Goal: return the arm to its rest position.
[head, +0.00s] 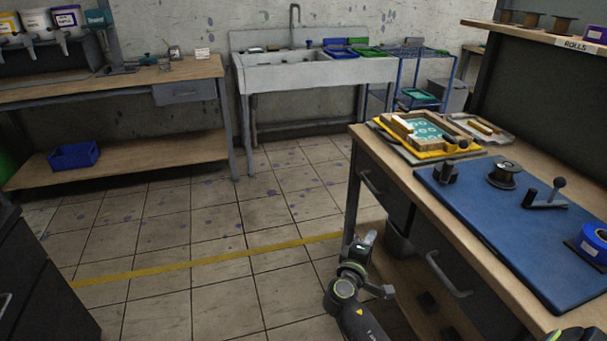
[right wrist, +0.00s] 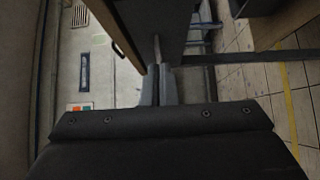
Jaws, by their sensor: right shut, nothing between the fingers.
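My right gripper (head: 366,243) is at the lower middle of the head view, in front of the workbench's left end and drawers, over the tiled floor. In the right wrist view its two grey fingers (right wrist: 157,86) are together, with nothing seen between them. Part of my right arm shows below the gripper in the head view. My left gripper is not in view.
The workbench (head: 399,188) at right holds a blue mat (head: 480,222), a wooden frame on a yellow base (head: 384,137), and a blue tape roll (head: 594,243). A drawer handle (head: 447,276) juts out near my arm. The floor (head: 219,220) left of it is clear.

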